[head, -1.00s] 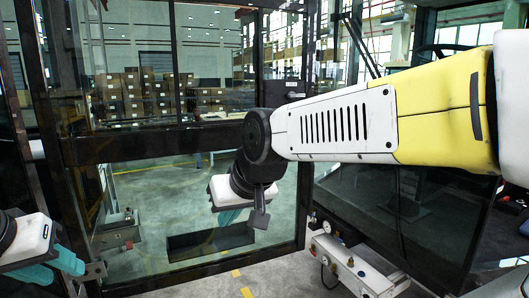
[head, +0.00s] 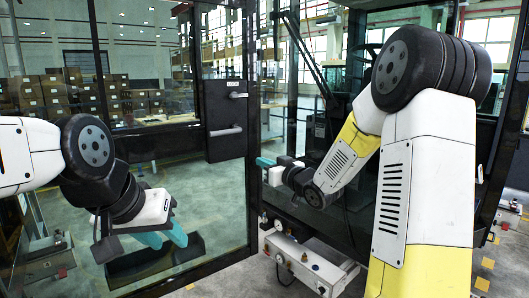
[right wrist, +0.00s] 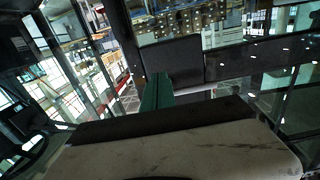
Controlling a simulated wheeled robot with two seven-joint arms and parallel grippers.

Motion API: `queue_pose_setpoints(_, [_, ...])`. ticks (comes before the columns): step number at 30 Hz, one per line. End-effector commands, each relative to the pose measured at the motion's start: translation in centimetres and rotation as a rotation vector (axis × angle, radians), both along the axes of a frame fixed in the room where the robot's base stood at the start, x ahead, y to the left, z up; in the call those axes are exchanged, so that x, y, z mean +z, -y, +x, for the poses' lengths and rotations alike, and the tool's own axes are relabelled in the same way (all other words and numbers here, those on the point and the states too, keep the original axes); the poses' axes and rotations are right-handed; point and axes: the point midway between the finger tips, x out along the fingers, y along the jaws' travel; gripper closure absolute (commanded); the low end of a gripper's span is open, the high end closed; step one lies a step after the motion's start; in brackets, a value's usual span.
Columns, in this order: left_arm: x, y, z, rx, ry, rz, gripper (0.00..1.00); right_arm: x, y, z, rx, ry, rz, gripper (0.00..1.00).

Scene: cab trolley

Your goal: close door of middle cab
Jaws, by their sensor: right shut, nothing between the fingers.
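The glazed cab door has a dark frame (head: 252,140) and fills the left half of the head view. A black latch panel with handles (head: 225,120) sits near its right edge. My right gripper (head: 265,162) is shut and empty, its teal fingertips close beside that edge; I cannot tell whether they touch it. In the right wrist view the green fingers (right wrist: 157,92) point toward a dark panel (right wrist: 172,58). My left gripper (head: 165,238) hangs before the lower glass, two teal fingers showing; its opening is unclear.
Right of the door edge stands cab glazing with a wiper (head: 302,55). A pale bumper-like unit with fittings (head: 300,262) sticks out low in the middle. Stacked boxes (head: 60,95) stand far behind the glass. Grey floor shows at the bottom.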

Motion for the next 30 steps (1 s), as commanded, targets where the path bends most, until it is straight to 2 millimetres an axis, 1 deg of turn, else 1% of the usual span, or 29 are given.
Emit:
queue_pose_setpoints(5, [0.0, 0.0, 0.0, 0.000, 0.000, 0.000, 0.64, 0.0, -1.0, 1.3, 0.009, 0.007, 0.006, 1.00])
queue_pose_setpoints(8, [0.0, 0.0, 0.0, 0.000, 0.000, 0.000, 0.64, 0.0, -2.0, 2.9, 0.009, 0.007, 0.006, 1.00])
queue_pose_setpoints(15, [0.0, 0.0, 0.0, 0.000, 0.000, 0.000, 0.64, 0.0, -4.7, 7.3, 0.009, 0.008, 0.005, 1.00])
queue_pose_setpoints(21, [0.0, 0.0, 0.0, 0.000, 0.000, 0.000, 0.64, 0.0, -6.4, 10.3, 0.006, 0.005, 0.004, 1.00])
queue_pose_setpoints(25, [0.0, 0.0, 0.0, 0.000, 0.000, 0.000, 0.64, 0.0, -7.0, 11.4, 0.006, 0.005, 0.004, 1.00])
queue_pose_setpoints(30, [0.0, 0.0, 0.0, 0.000, 0.000, 0.000, 0.64, 0.0, -7.3, 12.0, 0.004, 0.005, 0.004, 1.00])
